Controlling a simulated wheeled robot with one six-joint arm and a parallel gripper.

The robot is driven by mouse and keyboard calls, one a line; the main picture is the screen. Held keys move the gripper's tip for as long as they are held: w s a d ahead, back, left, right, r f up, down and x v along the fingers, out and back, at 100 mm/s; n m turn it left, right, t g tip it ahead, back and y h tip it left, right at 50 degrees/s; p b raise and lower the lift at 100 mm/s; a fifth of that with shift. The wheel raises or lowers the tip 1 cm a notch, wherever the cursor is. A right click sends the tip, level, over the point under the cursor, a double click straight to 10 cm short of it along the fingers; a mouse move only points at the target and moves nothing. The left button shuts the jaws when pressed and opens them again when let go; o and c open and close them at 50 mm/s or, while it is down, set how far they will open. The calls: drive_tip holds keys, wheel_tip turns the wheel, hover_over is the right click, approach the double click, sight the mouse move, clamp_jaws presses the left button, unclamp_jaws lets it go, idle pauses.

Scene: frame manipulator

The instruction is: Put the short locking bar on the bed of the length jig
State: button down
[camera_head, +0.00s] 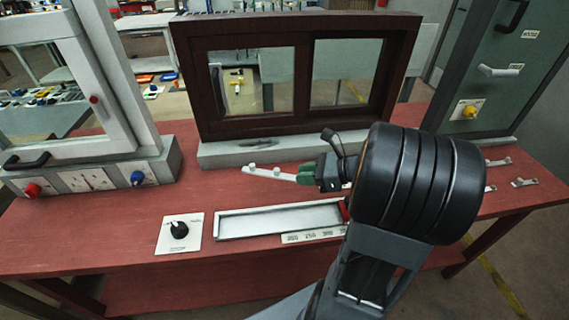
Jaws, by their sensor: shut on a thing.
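My gripper (305,173), with green fingertips, is shut on a pale locking bar (267,172) with small knobs. The bar sticks out to the left of the fingers, and its right end is hidden by them. I hold it behind the length jig, in front of the window's grey base; its height above the table is hard to tell. The length jig (218,226) is a long shallow tray with a light metal bed and a label strip at its front right. Its bed looks empty where visible; my arm hides its right end.
Several small metal bars (524,182) lie on the red table (100,232) at the right. A dark-framed window (304,130) stands behind. A plate with a black knob (179,230) sits left of the jig. A white-framed unit (90,178) and a green panel (490,85) flank the table.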

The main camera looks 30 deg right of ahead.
drive_tip(key=w+f, duration=0.3)
drive_tip(key=w, duration=0.4)
hover_over(285, 183)
drive_tip(key=f, duration=0.5)
drive_tip(key=shift+s+f, duration=0.25)
drive_tip(key=shift+w+f, duration=0.15)
drive_tip(key=shift+f, duration=0.5)
drive_tip(key=shift+w+f, duration=0.15)
drive_tip(key=shift+f, duration=1.05)
drive_tip(key=shift+f, duration=0.1)
drive_tip(key=shift+f+b, duration=0.15)
drive_tip(key=shift+b, duration=0.15)
drive_tip(key=c, duration=1)
unclamp_jaws()
